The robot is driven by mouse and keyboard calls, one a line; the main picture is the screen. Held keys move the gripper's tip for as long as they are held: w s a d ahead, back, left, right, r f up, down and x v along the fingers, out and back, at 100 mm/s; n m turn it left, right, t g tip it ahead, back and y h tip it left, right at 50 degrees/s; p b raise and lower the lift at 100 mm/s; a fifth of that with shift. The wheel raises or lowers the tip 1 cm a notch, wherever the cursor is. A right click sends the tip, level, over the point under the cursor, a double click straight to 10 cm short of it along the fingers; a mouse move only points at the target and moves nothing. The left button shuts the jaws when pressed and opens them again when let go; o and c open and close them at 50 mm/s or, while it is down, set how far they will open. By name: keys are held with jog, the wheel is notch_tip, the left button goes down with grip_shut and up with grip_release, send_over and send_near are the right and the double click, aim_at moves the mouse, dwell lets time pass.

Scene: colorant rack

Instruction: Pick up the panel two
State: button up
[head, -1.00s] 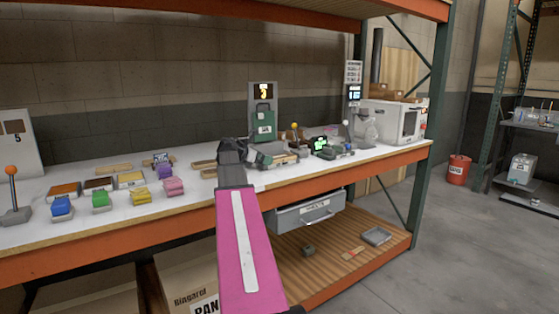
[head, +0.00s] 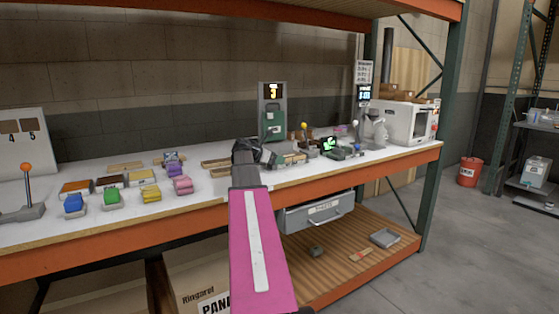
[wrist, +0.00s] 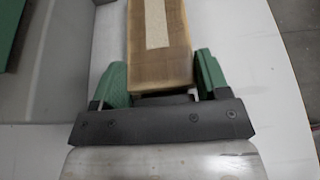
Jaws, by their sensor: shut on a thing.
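My gripper (wrist: 157,72) has its green fingers on either side of a brown wooden panel (wrist: 178,35) with a pale strip along its middle, and is shut on it. No number shows on this panel, so I cannot tell from its face that it is panel two. In the head view my gripper (head: 262,152) is at the far end of my pink arm, over the white bench top (head: 215,187); the dark wrist hides most of it. Other flat wooden pieces (head: 215,164) lie left of the gripper.
Blue (head: 74,204), green (head: 112,197), yellow and pink blocks sit on the bench at left, near a lever (head: 27,190). A green device (head: 274,118) with a lit display stands behind the gripper. A white machine (head: 408,122) is at right. A grey drawer (head: 316,212) hangs below.

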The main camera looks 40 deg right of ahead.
jog(key=r, duration=0.4)
jog(key=shift+s+a+r, duration=0.1)
jog(key=shift+s, duration=0.15)
jog(key=s+a+r, duration=0.5)
jog(key=s+r, duration=0.1)
jog(key=s, duration=0.3)
jog(key=shift+s+a+r, duration=0.25)
jog(key=shift+s+a, duration=0.05)
jog(key=shift+a, duration=0.05)
